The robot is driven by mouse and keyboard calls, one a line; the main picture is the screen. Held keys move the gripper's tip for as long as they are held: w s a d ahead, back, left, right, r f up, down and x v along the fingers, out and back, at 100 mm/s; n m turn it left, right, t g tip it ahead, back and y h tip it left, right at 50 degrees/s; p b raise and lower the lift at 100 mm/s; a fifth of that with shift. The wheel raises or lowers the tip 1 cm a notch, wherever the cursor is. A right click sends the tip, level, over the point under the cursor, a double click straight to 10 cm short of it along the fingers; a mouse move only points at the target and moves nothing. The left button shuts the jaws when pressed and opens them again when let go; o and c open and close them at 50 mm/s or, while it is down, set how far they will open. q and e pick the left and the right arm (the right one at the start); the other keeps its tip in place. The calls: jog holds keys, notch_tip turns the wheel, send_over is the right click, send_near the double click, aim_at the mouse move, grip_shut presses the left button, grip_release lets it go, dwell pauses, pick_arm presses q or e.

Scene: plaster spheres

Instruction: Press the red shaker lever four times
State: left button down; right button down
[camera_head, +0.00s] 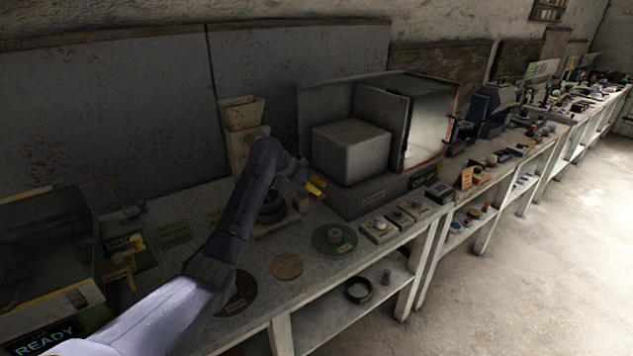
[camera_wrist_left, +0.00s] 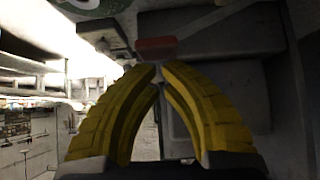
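The red lever (camera_wrist_left: 156,48) shows in the left wrist view as a short red block on a dark grey mount, just beyond my fingertips. My left gripper (camera_wrist_left: 158,70) has its two yellow fingers brought together at the tips, with nothing visible between them. I cannot tell whether the tips touch the lever. In the head view my left gripper (camera_head: 316,186) is over the bench, in front of the grey box-shaped machine (camera_head: 352,150). The lever cannot be made out there. My right gripper is not in view.
A hopper-like stand (camera_head: 242,112) rises behind my left arm. A green round plate (camera_head: 334,239) and a brown disc (camera_head: 287,266) lie on the bench (camera_head: 312,275) in front. Small blocks (camera_head: 380,229) sit to the right. A READY display (camera_head: 50,340) is at lower left.

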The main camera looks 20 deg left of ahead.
pick_arm(q)
jog(key=shift+f, duration=0.15)
jog(key=shift+s+d+f+t+y, duration=0.15)
jog(key=shift+s+d+f+y, duration=0.05)
jog(key=shift+f, duration=0.2)
jog(key=shift+s+d+f+t+y, duration=0.15)
jog(key=shift+d+f+y, duration=0.05)
jog(key=shift+f, duration=0.15)
jog(key=shift+m, duration=0.3)
notch_tip(320, 180, up, 4)
jog(key=shift+d+r, duration=0.1)
jog(key=shift+d, duration=0.05)
jog(key=v, duration=1)
dwell(0.4)
